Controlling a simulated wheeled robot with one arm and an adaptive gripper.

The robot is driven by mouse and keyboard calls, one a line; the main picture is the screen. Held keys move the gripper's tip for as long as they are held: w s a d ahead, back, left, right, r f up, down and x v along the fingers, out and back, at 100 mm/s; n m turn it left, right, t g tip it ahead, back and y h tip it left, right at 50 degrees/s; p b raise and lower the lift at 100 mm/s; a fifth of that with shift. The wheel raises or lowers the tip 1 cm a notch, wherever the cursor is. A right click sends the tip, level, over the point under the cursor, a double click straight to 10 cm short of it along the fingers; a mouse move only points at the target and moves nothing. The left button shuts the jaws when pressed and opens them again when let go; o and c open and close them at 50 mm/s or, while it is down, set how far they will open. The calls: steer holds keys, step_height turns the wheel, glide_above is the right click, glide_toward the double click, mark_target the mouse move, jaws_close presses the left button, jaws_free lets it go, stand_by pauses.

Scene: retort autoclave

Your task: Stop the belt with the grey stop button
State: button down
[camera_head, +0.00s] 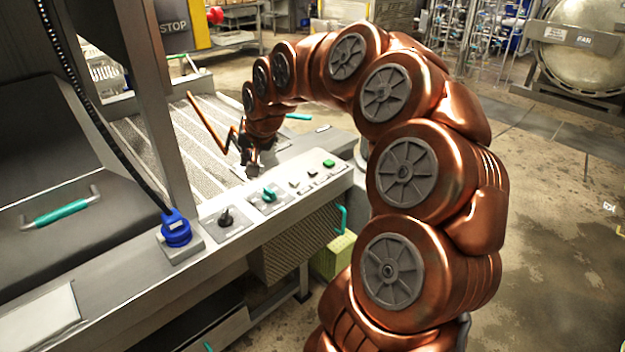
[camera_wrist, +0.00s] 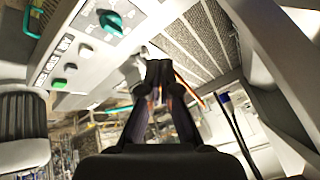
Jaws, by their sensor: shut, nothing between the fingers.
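The control panel (camera_head: 245,220) runs along the belt's near side. On it sit a green button (camera_head: 328,163), small pale and grey buttons (camera_head: 311,172), a teal knob (camera_head: 268,192) and a black switch (camera_head: 225,215). Which small button is the stop button is not readable. My gripper (camera_head: 252,168) is shut and empty, over the belt side beyond the teal knob. Its fingers (camera_wrist: 160,65) point away from the buttons.
The ribbed belt (camera_head: 150,135) lies behind the panel. A blue fitting (camera_head: 175,228) with a black cable stands at the panel's left end, beside a grey post. A copper-coloured bent rod (camera_head: 212,125) rises near my gripper. Open floor lies to the right.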

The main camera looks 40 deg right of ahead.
steer(key=w+d+f+m+t+h+b, duration=0.1)
steer(key=w+d+f+m, duration=0.1)
steer(key=d, duration=0.5)
steer(key=w+d+f+m+h+b, duration=0.1)
steer(key=w+d+m, duration=0.1)
steer(key=d, duration=0.5)
steer(key=m+h+b, duration=0.1)
steer(key=m+h, duration=0.1)
glide_above(313, 171)
steer(key=shift+s+f+t, duration=0.15)
steer(key=shift+f+t, duration=0.25)
steer(key=shift+f, duration=0.5)
step_height(313, 171, down, 8)
steer(key=b, duration=0.2)
steer(key=shift+r+b, duration=0.15)
steer(key=shift+b, duration=0.25)
steer(key=shift+f+b, duration=0.5)
steer(key=shift+f, duration=0.1)
steer(key=shift+f, duration=0.1)
steer(key=shift+f+b, duration=0.3)
steer(key=shift+b, duration=0.3)
